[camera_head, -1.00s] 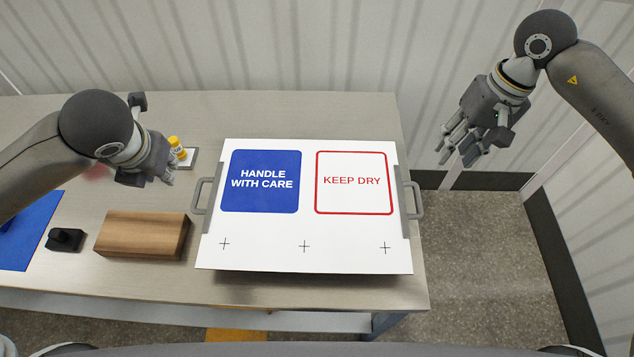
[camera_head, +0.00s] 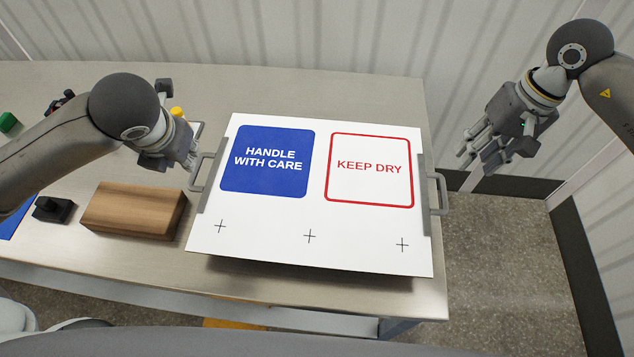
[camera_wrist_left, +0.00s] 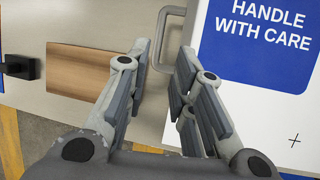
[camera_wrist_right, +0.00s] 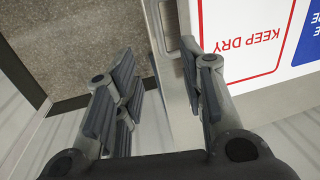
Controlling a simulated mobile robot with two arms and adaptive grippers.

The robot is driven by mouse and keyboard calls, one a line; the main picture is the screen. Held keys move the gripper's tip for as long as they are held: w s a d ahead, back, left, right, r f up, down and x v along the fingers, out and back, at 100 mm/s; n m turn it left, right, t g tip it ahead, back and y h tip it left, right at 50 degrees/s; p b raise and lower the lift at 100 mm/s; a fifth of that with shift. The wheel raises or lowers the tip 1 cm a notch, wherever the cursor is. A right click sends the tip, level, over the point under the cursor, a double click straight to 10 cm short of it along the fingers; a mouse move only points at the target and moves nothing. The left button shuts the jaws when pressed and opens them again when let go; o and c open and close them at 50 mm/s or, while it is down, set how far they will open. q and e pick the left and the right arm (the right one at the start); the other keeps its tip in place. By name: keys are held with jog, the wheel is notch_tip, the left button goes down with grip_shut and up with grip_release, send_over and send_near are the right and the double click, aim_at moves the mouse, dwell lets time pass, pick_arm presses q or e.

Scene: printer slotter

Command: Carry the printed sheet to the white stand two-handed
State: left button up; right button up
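The white printed sheet (camera_head: 270,236) lies on the metal table, with a blue "HANDLE WITH CARE" panel and a red-outlined "KEEP DRY" panel. It has a grey handle on each side: the left handle (camera_head: 197,172) and the right handle (camera_head: 440,193). My left gripper (camera_head: 188,163) is open, close to the left handle; in the left wrist view the handle (camera_wrist_left: 166,40) shows just beyond and between its fingers. My right gripper (camera_head: 478,160) is open and empty, out past the table's right edge; in the right wrist view the right handle (camera_wrist_right: 160,28) lies ahead of its fingers. I cannot make out the white stand.
A wooden block (camera_head: 135,210) and a small black knob-topped object (camera_head: 53,208) are left of the sheet. A yellow-topped item (camera_head: 177,112) stands behind my left gripper. A green item (camera_head: 8,122) is at far left. Floor is clear right of the table.

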aim_at(196, 167)
jog(key=shift+s, duration=0.1)
